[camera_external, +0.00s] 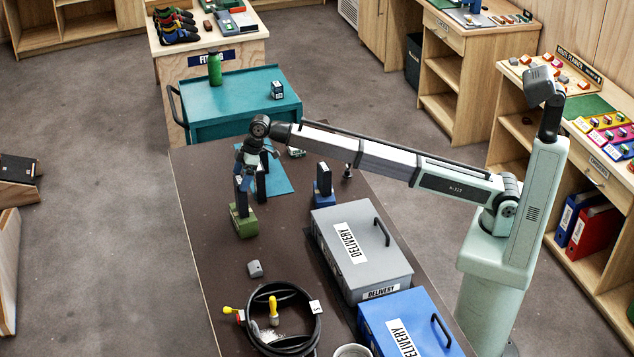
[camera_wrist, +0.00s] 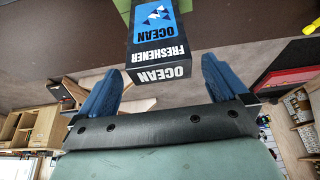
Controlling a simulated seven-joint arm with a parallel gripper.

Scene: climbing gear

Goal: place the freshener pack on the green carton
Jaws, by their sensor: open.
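The freshener pack (camera_wrist: 158,40) is a black box with a blue "OCEAN FRESHENER" label. In the wrist view it lies just ahead of and between the fingertips of my gripper (camera_wrist: 160,68), with gaps visible at both sides. My gripper is open. In the external view my gripper (camera_external: 250,172) points down over the green carton (camera_external: 243,224), on the left part of the dark table. Dark upright shapes stand at and beside the carton's top. I cannot tell there which is finger and which is pack, or whether the pack touches the carton.
A blue carton with a dark box on it (camera_external: 323,186) stands right of the green carton. A grey delivery case (camera_external: 350,240) and a blue one (camera_external: 400,320) fill the table's right front. A coiled black cable (camera_external: 310,335) lies at the front. A teal mat (camera_external: 278,180) lies behind.

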